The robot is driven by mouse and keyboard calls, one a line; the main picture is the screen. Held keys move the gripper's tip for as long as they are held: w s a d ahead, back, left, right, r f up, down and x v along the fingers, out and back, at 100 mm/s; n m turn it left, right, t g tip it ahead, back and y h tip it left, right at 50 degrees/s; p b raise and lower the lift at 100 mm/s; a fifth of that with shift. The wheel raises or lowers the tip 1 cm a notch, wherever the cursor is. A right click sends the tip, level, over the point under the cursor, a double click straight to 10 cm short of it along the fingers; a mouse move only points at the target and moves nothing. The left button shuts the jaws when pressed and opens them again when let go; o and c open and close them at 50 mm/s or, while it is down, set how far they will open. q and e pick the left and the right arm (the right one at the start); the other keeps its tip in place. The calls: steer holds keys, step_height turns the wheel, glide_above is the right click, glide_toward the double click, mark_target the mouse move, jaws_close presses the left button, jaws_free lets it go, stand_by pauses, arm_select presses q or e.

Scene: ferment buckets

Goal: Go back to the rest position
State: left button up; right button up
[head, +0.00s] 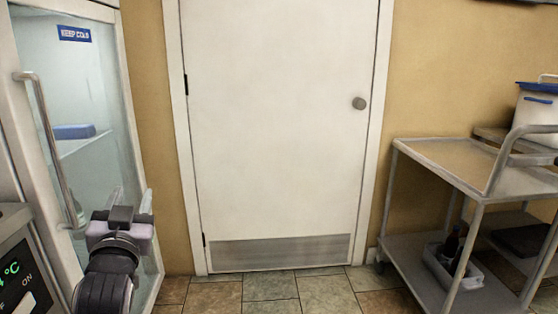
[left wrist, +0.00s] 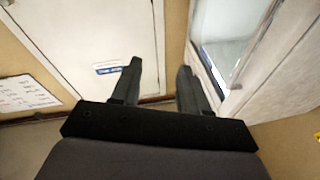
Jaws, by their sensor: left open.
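My left gripper (head: 132,196) is raised at the lower left of the head view, in front of the glass-doored fridge (head: 147,245). In the left wrist view the same gripper (left wrist: 158,72) shows its two dark fingers spread apart with nothing between them. My right gripper is not in view.
The fridge has a long metal handle (head: 50,150) and a blue "KEEP COLD" label (head: 74,34). A closed white door (head: 275,120) stands ahead. A metal cart (head: 470,165) is at right, with a bin (head: 452,266) below. A white bucket (head: 538,108) stands behind it. Tiled floor (head: 270,290) before the door is clear.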

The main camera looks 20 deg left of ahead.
arm_select(q)
steer(key=s+d+f+m+g+h, duration=0.1)
steer(key=d+f+m+h, duration=0.2)
steer(key=d+f+h, duration=0.55)
steer(key=s+d+f+m+g+h, duration=0.1)
steer(key=d+f+m, duration=0.35)
steer(key=f, duration=0.85)
steer(key=s+d+f+g+h, duration=0.5)
steer(key=s+d+f, duration=0.75)
steer(key=f, duration=0.25)
step_height(320, 180, up, 16)
steer(key=a+n+y+p, duration=0.1)
steer(key=a+p, duration=0.1)
steer(key=p, duration=1.8)
steer(key=shift+s+a, duration=0.4)
steer(key=shift+s, duration=0.05)
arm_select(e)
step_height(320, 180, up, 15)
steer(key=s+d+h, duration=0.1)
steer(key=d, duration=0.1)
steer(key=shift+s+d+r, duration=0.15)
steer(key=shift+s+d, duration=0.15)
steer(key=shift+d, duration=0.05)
